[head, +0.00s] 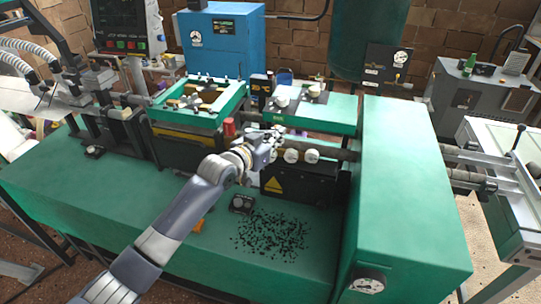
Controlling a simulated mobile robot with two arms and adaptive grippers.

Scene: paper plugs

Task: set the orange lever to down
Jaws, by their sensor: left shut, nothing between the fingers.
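My left arm reaches from the bottom left across the green machine (100,200). Its gripper (272,142) is shut and empty, in front of the machine's middle section. It is close to a row of round white knobs (291,156); I cannot tell whether it touches them. No orange lever shows clearly; it may be hidden behind the gripper or forearm. A small orange piece (198,226) shows low on the green bed beside my forearm, and I cannot tell if it is part of a lever. A red cap (229,127) stands just left of the gripper. My right gripper is not in view.
Black scraps (270,236) and a small dark box (242,204) lie on the bed. Green-framed units (200,105) stand behind. The bed's front left is mostly clear.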

